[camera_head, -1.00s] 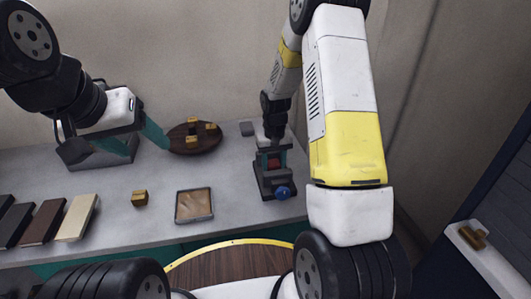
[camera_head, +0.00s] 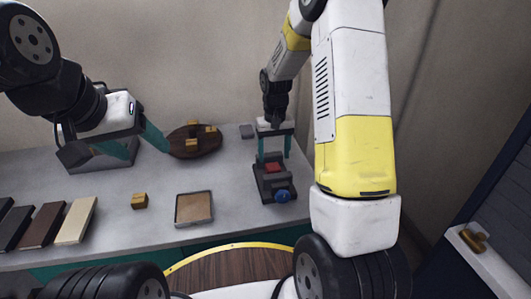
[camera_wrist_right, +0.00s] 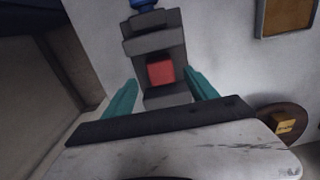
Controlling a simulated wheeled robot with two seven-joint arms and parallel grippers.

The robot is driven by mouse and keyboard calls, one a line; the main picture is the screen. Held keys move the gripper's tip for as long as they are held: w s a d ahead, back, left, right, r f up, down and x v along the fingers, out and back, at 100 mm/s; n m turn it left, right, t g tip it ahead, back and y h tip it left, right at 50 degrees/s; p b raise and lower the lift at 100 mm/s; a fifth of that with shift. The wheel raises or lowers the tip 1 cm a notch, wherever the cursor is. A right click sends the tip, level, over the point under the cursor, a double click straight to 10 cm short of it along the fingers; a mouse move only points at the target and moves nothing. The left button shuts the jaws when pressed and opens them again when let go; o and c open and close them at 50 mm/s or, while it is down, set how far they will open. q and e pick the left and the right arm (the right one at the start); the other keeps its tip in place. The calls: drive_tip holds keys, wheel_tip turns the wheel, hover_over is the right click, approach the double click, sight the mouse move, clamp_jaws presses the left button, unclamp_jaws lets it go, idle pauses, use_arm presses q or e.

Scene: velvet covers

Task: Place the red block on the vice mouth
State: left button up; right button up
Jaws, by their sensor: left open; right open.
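The red block (camera_head: 273,168) sits in the mouth of the dark grey vice (camera_head: 268,184), between its jaws. In the right wrist view the red block (camera_wrist_right: 160,70) shows between the two grey jaws of the vice (camera_wrist_right: 153,45). My right gripper (camera_head: 273,158) is open and empty, just behind and above the block. Its teal fingers (camera_wrist_right: 160,93) stand apart on either side of the vice in the wrist view, with the block between and beyond them.
A round brown board (camera_head: 180,150) bears several small yellowish blocks. A square framed tray (camera_head: 194,207) and a yellowish block (camera_head: 139,201) lie nearer. Several flat slabs (camera_head: 75,221) lie at the left. Bare table surrounds the tray.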

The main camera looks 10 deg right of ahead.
sight(274, 168)
drive_tip(key=s+r+t+y, duration=0.1)
drive_tip(key=s+r, duration=0.4)
drive_tip(key=r, duration=0.4)
drive_tip(key=s+r+t, duration=0.2)
drive_tip(key=s+r, duration=0.2)
drive_tip(key=r, duration=0.5)
drive_tip(key=s+a+r+t, duration=0.1)
drive_tip(key=s+r, duration=0.1)
drive_tip(key=s, duration=0.5)
drive_tip(key=s+a+r+t+y, duration=0.1)
drive_tip(key=s+r+t, duration=0.1)
drive_tip(key=s, duration=0.6)
drive_tip(key=shift+s+r, duration=0.15)
drive_tip(key=shift+r, duration=0.5)
